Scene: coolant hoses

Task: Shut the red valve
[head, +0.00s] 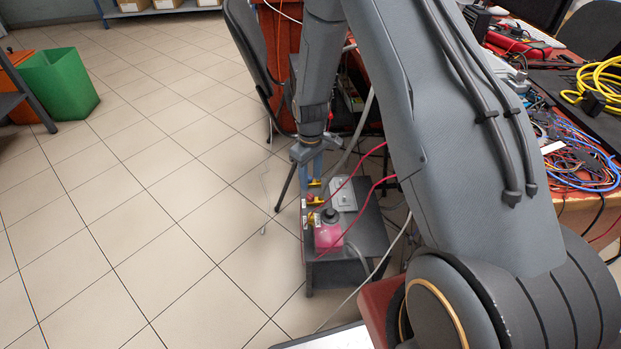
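My gripper (314,152) points down at the end of my arm, over the far left part of a low dark table (350,268). Its fingertips are too small and crowded by blue parts behind or below them to read their opening. Just below it are small fittings with yellow pieces, one yellow piece (315,183) higher and one lower. A small red part (310,197), perhaps the red valve, sits beside the lower yellow piece. Its handle angle is too small to tell. I see no clear contact between gripper and red part.
On the low table stand a pink container (328,235) with a dark cap and a pale grey box (343,194). Red hoses (350,177) and grey hoses run rightward. A cluttered desk (575,180) fills the right. Open tiled floor (165,200) lies left, with a green bin (62,84) beyond.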

